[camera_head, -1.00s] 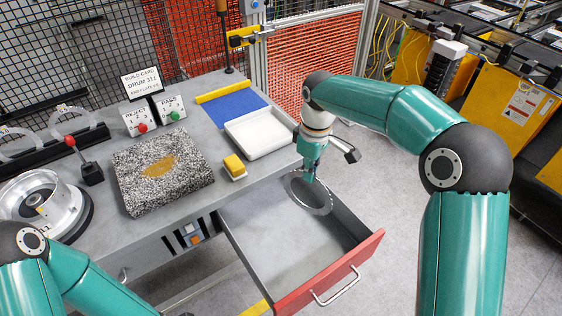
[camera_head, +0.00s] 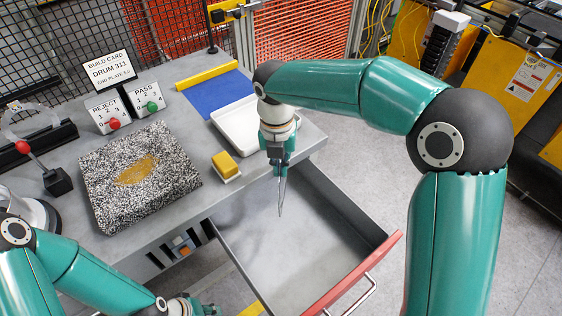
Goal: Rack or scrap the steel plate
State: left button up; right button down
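The steel plate (camera_head: 281,197) is a thin ring that shows almost edge-on as a narrow upright sliver. My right gripper (camera_head: 280,172) is shut on its upper edge and holds it hanging over the open drawer. The drawer (camera_head: 330,225) has grey walls and a red front, and its visible floor is bare. A black rack (camera_head: 40,147) at the left edge has a ring-shaped plate (camera_head: 28,118) standing in it. My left gripper (camera_head: 195,306) shows only partly at the bottom edge, below the bench, and its fingers cannot be made out.
On the bench are a speckled stone block (camera_head: 140,180) with a yellow patch, a yellow-topped sponge (camera_head: 226,165), a white tray (camera_head: 235,128) and a blue mat (camera_head: 217,95). Reject (camera_head: 106,113) and pass (camera_head: 148,98) button boxes stand below the build card (camera_head: 108,70).

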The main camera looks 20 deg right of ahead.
jog(key=shift+s+d+f+b, duration=0.1)
jog(key=shift+d+f+b, duration=0.05)
jog(key=shift+f+b, duration=1.2)
jog(key=shift+s+d+f+b, duration=0.1)
jog(key=shift+f+b, duration=1.1)
jog(key=shift+f, duration=0.25)
jog(key=c, duration=1.2)
grip_release()
jog(key=shift+c, duration=0.2)
jog(key=r, duration=1.2)
jog(key=shift+w+a, duration=0.2)
jog(key=shift+a, duration=0.05)
